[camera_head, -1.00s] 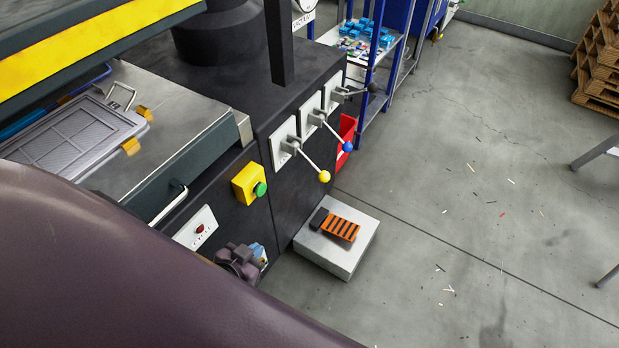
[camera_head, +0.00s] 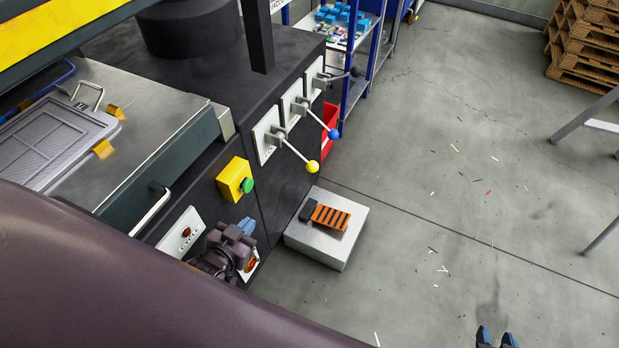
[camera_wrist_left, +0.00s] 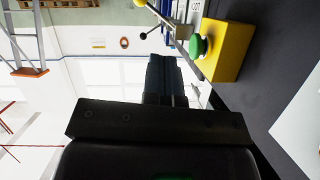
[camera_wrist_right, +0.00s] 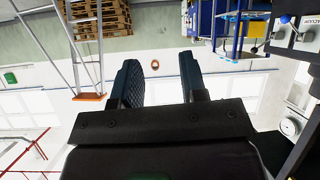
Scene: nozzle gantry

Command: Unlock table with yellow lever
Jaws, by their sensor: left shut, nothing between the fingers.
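The yellow-knobbed lever (camera_head: 312,166) sticks out from a white plate on the dark machine's side in the head view. Beside it are a blue-knobbed lever (camera_head: 333,134) and a black-knobbed lever (camera_head: 354,72). My left gripper (camera_head: 246,228) is shut and empty, below a yellow box with a green button (camera_head: 233,178) and apart from the yellow lever. Its closed fingers (camera_wrist_left: 165,80) show in the left wrist view. My right gripper (camera_head: 496,338) is open and empty over the floor at the bottom edge. Its spread fingers (camera_wrist_right: 158,80) show in the right wrist view.
A low grey block with an orange-slatted pedal (camera_head: 330,217) stands on the floor below the levers. A white switch panel (camera_head: 182,231) is left of my left gripper. A blue shelf rack (camera_head: 356,85) stands behind. The floor at right is mostly clear.

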